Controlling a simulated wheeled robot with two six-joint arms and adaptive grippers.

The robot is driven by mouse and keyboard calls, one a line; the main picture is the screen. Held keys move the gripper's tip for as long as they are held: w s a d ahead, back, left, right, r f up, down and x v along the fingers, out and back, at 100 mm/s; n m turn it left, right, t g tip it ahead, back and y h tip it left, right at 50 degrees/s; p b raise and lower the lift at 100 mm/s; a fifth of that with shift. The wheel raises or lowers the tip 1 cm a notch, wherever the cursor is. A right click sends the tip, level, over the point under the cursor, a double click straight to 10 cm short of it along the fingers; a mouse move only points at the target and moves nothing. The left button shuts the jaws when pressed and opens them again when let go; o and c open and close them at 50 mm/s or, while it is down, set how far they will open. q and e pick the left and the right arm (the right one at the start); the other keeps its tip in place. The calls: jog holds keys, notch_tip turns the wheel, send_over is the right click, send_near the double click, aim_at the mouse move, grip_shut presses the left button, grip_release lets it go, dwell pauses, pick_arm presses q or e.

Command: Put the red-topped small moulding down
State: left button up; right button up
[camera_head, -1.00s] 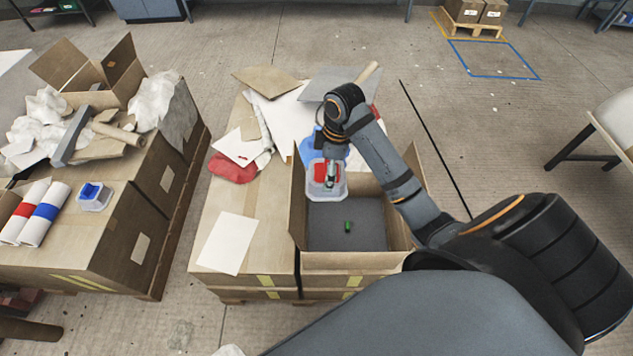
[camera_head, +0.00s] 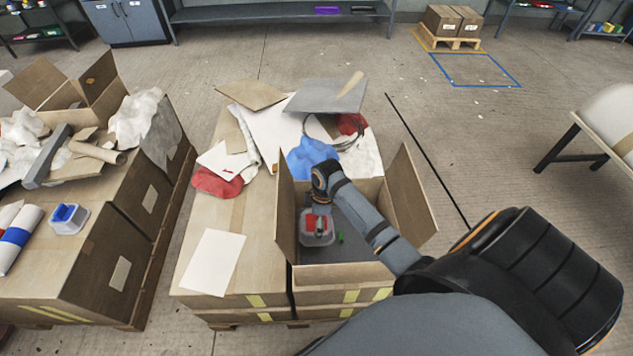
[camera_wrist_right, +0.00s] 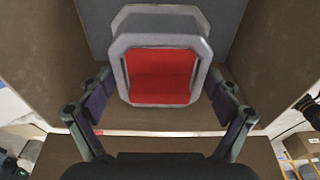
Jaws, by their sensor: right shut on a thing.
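The red-topped small moulding (camera_head: 306,237), a pale grey tub shape with a red top, is inside the open cardboard box (camera_head: 345,273), towards its left side. My right gripper (camera_head: 318,213) reaches down into the box and is shut on the moulding. In the right wrist view the moulding (camera_wrist_right: 161,78) sits between the two fingers, its red face towards the camera. I cannot tell whether its underside touches the grey box floor. My left gripper is not in view.
A small green object (camera_head: 340,238) lies on the box floor just right of the moulding. The box flaps (camera_head: 409,200) stand up at the sides. A blue-topped moulding (camera_head: 67,219) sits on the left stack. Cloths and sheets lie behind the box.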

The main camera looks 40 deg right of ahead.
notch_tip(320, 180, down, 2)
jog(key=shift+f, duration=0.15)
jog(key=shift+f+b, duration=0.4)
jog(key=shift+f, duration=1.7)
jog(key=o, duration=1.2)
jog(key=shift+f, duration=0.15)
jog(key=shift+c, duration=0.2)
jog(key=r, duration=0.4)
jog(key=r+p, duration=0.1)
jog(key=r, duration=0.3)
jog(key=d+r, duration=0.1)
jog(key=r, duration=0.3)
jog(key=shift+s+d+r+p, duration=0.1)
jog(key=shift+s+r+p, duration=0.05)
jog(key=shift+s+p, duration=0.25)
